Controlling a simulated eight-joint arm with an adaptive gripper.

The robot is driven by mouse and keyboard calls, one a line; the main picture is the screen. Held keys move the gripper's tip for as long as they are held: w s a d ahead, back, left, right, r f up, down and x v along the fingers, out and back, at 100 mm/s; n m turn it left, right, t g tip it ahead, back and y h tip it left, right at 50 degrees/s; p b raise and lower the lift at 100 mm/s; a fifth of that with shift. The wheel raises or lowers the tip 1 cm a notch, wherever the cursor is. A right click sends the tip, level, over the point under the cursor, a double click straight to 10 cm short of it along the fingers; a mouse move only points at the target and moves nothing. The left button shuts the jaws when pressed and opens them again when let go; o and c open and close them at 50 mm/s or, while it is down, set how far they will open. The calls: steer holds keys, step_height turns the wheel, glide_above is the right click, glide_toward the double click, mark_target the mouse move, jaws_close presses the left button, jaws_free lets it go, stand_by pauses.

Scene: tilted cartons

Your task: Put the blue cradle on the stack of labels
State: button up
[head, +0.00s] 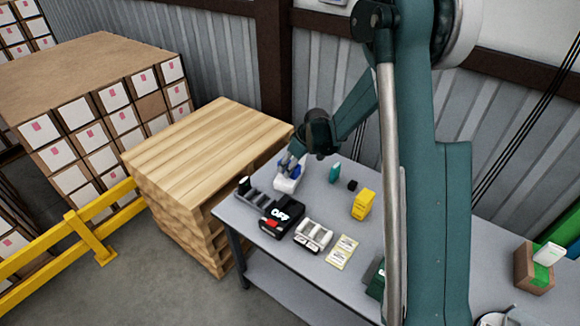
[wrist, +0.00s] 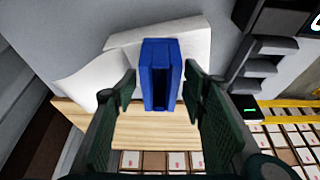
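The blue cradle (wrist: 161,76) is upright in the wrist view, with a slot down its near face. It also shows small in the head view (head: 296,170), at the far left of the grey table. My gripper (wrist: 160,92) has its two dark green fingers on either side of the cradle. A narrow gap shows at the left finger, and the right finger is very close to it. A white object (head: 286,185) lies beneath or behind the cradle. Pale yellow printed labels (head: 341,252) lie flat near the table's front edge; their thickness is hard to tell.
A small teal item (head: 334,172) and a black cube (head: 352,185) are behind. A wooden pallet stack (head: 205,150) adjoins at left.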

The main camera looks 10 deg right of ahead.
steer(key=shift+r, duration=0.2)
steer(key=p+v, duration=0.1)
steer(key=v, duration=1.1)
stand_by(0.8)
